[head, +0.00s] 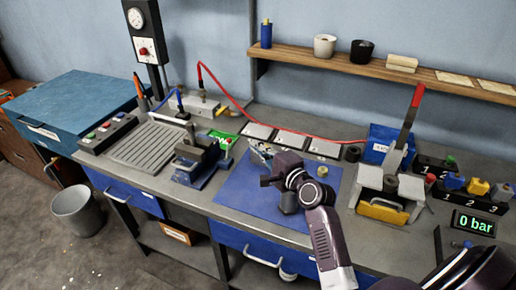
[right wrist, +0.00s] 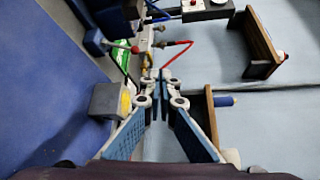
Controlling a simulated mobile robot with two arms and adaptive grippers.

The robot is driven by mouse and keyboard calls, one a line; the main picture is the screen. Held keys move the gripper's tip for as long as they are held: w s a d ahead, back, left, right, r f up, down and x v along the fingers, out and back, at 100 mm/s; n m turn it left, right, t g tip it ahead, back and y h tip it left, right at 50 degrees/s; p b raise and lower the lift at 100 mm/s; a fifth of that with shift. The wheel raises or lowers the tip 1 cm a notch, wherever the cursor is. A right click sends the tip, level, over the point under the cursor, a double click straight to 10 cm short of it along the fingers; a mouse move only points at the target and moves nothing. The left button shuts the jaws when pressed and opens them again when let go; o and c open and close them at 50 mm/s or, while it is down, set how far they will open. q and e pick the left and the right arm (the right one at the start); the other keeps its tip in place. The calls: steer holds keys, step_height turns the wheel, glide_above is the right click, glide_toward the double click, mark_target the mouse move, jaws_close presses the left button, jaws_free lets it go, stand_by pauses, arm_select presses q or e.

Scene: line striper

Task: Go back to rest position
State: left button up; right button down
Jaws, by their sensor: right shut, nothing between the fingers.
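My right gripper (head: 258,150) is over the back left part of the blue mat (head: 235,192), its arm reaching in from the lower right. In the right wrist view its two blue-padded fingers (right wrist: 160,78) come together at the tips with nothing between them. My left gripper is in neither view.
A blue vise (head: 203,163) stands left of the mat. A grey lever press (head: 385,190) with a red handle stands to the right, near a "0 bar" display (head: 473,224). A red hose (head: 240,108) arches behind. A wooden shelf (head: 350,66) hangs on the wall.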

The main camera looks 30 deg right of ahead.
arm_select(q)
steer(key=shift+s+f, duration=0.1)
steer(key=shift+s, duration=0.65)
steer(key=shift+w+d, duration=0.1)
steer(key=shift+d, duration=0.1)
